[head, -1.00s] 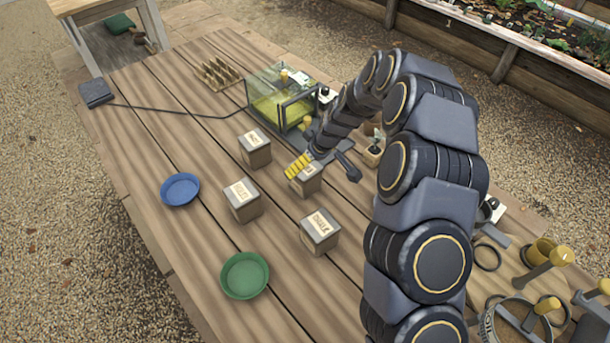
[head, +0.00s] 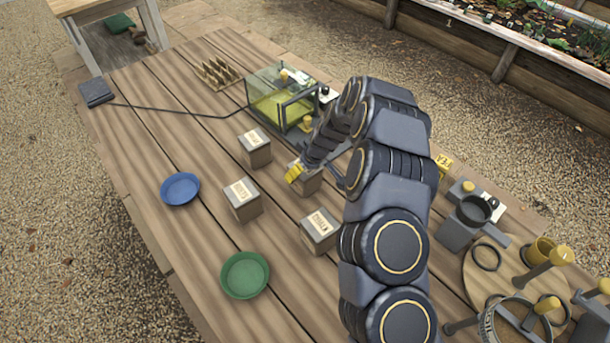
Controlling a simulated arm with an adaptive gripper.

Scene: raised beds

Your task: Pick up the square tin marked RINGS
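Several square grey tins with pale labels stand on the wooden table (head: 140,150). One tin (head: 307,184) is under my gripper (head: 316,177), and its label is hidden. The others are a back tin (head: 256,153), a left tin (head: 243,204) and a front tin (head: 320,236); their lettering is too small to read surely, so I cannot tell which says RINGS. My gripper points down at the covered tin. Its yellow-tipped finger is at the tin's left and a dark finger at its right, apart from each other. The fingers look open; contact is hidden.
A blue bowl (head: 180,189) and green bowl (head: 245,275) lie left and in front of the tins. A clear box with yellow-green contents (head: 270,105) stands behind. Rings and yellow-knobbed tools (head: 540,252) crowd the right. The table's left side is mostly clear.

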